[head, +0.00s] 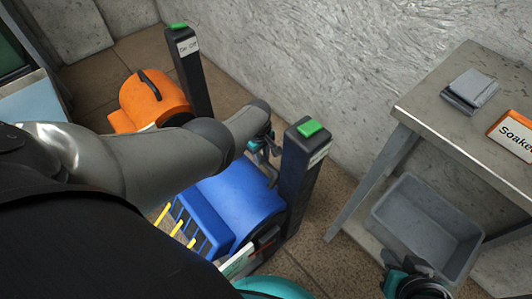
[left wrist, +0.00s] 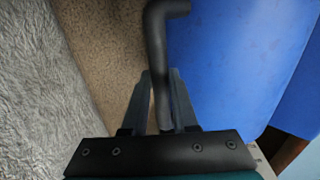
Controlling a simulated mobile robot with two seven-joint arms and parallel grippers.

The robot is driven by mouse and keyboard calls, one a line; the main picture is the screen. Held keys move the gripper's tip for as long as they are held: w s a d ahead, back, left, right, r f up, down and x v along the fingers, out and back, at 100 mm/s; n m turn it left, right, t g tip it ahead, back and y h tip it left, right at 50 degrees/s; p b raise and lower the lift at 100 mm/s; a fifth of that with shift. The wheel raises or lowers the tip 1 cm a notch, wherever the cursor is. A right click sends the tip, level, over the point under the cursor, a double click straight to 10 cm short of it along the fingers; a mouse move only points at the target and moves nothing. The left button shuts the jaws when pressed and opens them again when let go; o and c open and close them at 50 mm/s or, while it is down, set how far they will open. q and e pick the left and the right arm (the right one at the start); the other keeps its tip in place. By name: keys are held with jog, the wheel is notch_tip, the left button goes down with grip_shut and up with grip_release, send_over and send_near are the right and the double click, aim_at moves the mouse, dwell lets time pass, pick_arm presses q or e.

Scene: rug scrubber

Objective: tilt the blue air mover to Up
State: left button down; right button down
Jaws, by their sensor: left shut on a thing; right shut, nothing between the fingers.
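The blue air mover (head: 238,198) stands on the floor in the middle of the head view, beside a black post with a green top (head: 305,165). It fills the right of the left wrist view (left wrist: 240,65). My left gripper (head: 266,148) is at its upper side, near the post. In the left wrist view its fingers (left wrist: 160,88) are shut on a dark bent handle (left wrist: 156,48) next to the blue housing. My left arm hides part of the air mover. My right gripper (head: 418,280) is shut and empty at the lower right. The tilt marking is not legible.
An orange machine (head: 155,98) stands behind, beside another black post (head: 190,75). A metal table (head: 440,90) with grey pads (head: 470,88) and a "Soake..." sign (head: 512,132) is at right. A grey bin (head: 425,222) sits beneath it. A rough grey wall is behind.

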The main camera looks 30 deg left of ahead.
pick_arm(q)
jog(key=shift+w+d+r+t, duration=0.15)
jog(key=shift+w+d, duration=0.1)
jog(key=shift+w, duration=0.25)
jog(key=shift+w+d+r+t, duration=0.15)
jog(key=shift+w+d, duration=0.05)
jog(key=shift+w, duration=0.25)
jog(key=c, duration=0.7)
grip_release()
jog(key=shift+w+d, duration=0.1)
